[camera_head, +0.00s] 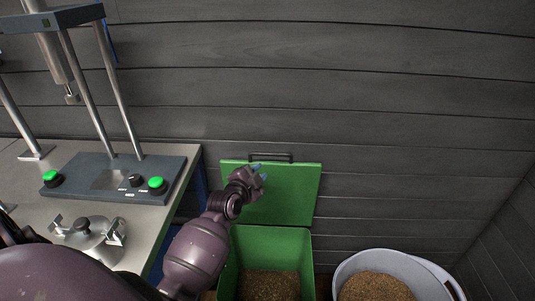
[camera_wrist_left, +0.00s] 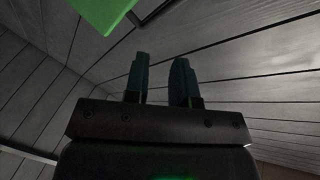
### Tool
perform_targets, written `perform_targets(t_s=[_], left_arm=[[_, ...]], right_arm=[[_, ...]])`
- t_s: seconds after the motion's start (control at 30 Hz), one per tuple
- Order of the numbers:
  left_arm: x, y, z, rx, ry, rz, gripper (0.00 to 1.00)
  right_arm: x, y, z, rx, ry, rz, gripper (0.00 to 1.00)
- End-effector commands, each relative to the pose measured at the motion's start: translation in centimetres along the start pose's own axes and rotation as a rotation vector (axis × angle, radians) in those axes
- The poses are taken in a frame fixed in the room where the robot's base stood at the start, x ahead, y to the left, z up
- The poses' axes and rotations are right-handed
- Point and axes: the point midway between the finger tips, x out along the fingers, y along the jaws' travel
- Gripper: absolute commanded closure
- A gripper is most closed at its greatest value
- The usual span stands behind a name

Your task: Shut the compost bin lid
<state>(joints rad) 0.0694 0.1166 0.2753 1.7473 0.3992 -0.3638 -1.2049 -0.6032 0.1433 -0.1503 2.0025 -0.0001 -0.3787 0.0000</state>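The green compost bin (camera_head: 238,245) stands against the wall with its green lid (camera_head: 292,197) raised upright at the back, a dark handle (camera_head: 270,157) along the lid's top edge. Brown material lies inside the bin. My left gripper (camera_head: 261,172) is in front of the lid's upper left part, near the handle; I cannot tell if it touches the lid. In the left wrist view its two fingers (camera_wrist_left: 160,82) are apart with nothing between them. A corner of the lid (camera_wrist_left: 100,12) and part of the handle show at the top there. My right gripper is not in view.
A metal table (camera_head: 176,198) with a press-like machine (camera_head: 112,178) and a clamped round lid (camera_head: 84,230) stands left of the bin. A grey tub (camera_head: 347,264) of brown grain stands to the right. The plank wall is close behind.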

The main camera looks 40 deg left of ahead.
Motion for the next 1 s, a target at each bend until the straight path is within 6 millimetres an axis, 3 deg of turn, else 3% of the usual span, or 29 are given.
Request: perform_targets(t_s=[0.5, 0.77, 1.0], left_arm=[[1.2, -1.1, 1.9, 0.520, -0.016, -0.012, 0.76], [1.8, -1.2, 2.1, 0.587, -0.019, -0.012, 0.76], [4.7, -1.2, 2.2, 0.584, -0.018, -0.013, 0.76]], right_arm=[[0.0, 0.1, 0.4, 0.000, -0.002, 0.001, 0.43], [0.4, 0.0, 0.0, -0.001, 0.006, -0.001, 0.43], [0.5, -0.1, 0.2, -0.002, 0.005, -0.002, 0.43]])
